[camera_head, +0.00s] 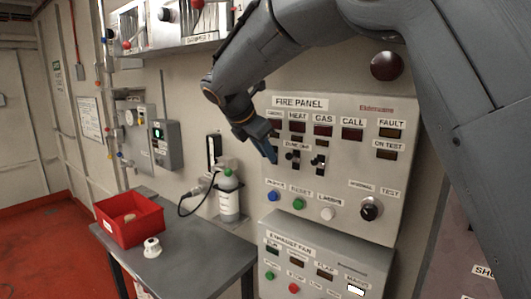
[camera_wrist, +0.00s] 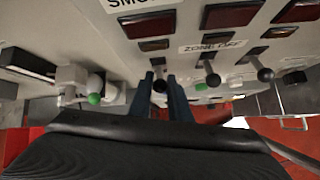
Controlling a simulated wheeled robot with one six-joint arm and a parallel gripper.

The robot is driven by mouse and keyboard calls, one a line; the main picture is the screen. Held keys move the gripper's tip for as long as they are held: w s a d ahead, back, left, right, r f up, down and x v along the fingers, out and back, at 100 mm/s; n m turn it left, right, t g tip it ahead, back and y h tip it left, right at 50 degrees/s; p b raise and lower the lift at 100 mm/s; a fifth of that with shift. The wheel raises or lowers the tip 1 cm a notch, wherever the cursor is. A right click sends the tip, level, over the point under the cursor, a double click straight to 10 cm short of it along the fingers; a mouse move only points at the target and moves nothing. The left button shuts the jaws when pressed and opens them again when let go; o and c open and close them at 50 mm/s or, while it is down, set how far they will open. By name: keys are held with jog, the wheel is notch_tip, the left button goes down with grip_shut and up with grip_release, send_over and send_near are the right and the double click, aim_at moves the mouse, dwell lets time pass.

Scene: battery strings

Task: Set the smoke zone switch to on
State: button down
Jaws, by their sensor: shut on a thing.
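The fire panel (camera_head: 345,130) is on the wall, with a row of lamps and a row of small black toggle switches under them. My gripper (camera_head: 271,150) is at the left end of the switch row and covers the smoke switch in the head view. In the wrist view my gripper (camera_wrist: 167,92) has its two blue fingers closed around the black knob of the smoke zone switch (camera_wrist: 160,86), below the partly cut-off smoke label (camera_wrist: 145,4). The heat switch (camera_wrist: 212,78) and gas switch (camera_wrist: 265,74) are free to the right. Which way the smoke lever points is unclear.
The lower exhaust fan panel (camera_head: 320,265) juts out beneath. Blue, green and white buttons and a rotary knob (camera_head: 371,208) sit below the switches.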

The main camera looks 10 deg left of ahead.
jog(key=shift+r, duration=0.15)
dwell(0.3)
jog(key=c, duration=1.7)
grip_release()
jog(key=shift+o, duration=0.2)
jog(key=b+v, duration=0.3)
jog(key=v, duration=0.4)
jog(key=shift+s+r, duration=0.15)
jog(key=shift+r, duration=0.15)
jog(key=shift+a, duration=0.1)
